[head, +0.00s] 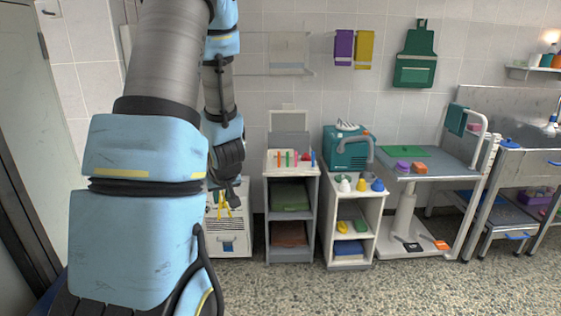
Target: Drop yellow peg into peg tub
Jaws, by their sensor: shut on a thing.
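My gripper (225,192) is left of centre, partly behind my own arm. It points down and is shut on the yellow peg (224,207), which shows as thin yellow prongs below the dark fingers. The peg is in front of or over a white cabinet (232,240); I cannot tell its height above it. I cannot pick out the peg tub for certain; my arm hides part of the cabinet top.
A grey-white shelf cart (270,212) with several coloured upright pieces stands right of the gripper. Beside it, another cart (340,222) holds small coloured items near a teal machine (345,150). A table (425,166) stands farther right. The speckled floor in front is clear.

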